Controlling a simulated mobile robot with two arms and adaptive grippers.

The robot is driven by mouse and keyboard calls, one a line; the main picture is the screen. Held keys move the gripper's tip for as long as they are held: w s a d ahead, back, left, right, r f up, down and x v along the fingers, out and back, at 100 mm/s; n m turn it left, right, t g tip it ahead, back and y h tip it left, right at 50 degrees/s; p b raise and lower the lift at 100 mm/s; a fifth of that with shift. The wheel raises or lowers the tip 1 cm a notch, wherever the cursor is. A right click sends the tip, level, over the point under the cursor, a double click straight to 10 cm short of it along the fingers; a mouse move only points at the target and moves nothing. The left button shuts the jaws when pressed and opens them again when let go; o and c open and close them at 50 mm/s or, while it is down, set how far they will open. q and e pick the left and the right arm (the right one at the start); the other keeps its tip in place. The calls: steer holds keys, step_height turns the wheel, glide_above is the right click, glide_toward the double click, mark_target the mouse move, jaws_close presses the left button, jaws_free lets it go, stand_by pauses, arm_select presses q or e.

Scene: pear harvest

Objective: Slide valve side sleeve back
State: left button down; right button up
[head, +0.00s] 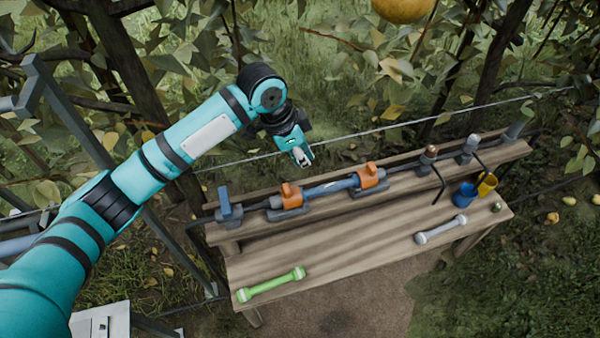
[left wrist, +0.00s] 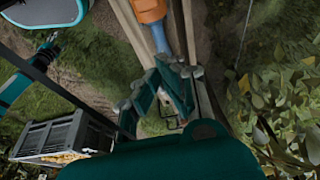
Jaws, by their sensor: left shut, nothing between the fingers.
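A pipe line lies along the raised back shelf of the wooden bench. It has a blue valve (head: 229,209) at its left end, a left orange piece (head: 290,195), a blue-grey pipe (head: 328,188) and a right orange piece (head: 369,174). I cannot tell which part is the valve side sleeve. My left gripper (head: 303,156) is shut and empty, above and behind the pipe line, apart from it. In the left wrist view its fingers (left wrist: 160,92) point down near the blue pipe (left wrist: 159,38) and an orange piece (left wrist: 149,10). A small teal arm end (left wrist: 47,46) there may be my right gripper.
On the bench (head: 345,245) lie a green double-ended piece (head: 271,285) and a grey one (head: 441,230). A blue cup (head: 464,196) and a yellow cup (head: 487,185) stand at the right. A wire (head: 395,126) runs behind. The middle of the bench is clear.

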mark_target(283, 190)
arm_select(q)
steer(key=x, duration=1)
steer(key=a, duration=0.1)
steer(key=a+p, duration=0.1)
steer(key=s+a, duration=0.1)
steer(key=shift+a+r, duration=0.25)
steer(key=shift+r, duration=0.05)
steer(key=shift+s+a+p, duration=0.2)
steer(key=shift+p, duration=0.1)
steer(key=shift+f, duration=0.1)
steer(key=a+p, duration=0.1)
steer(key=a, duration=0.1)
steer(key=s+a+p, duration=0.1)
steer(key=a+p, duration=0.1)
steer(key=shift+s, duration=0.1)
steer(key=shift+a, duration=0.1)
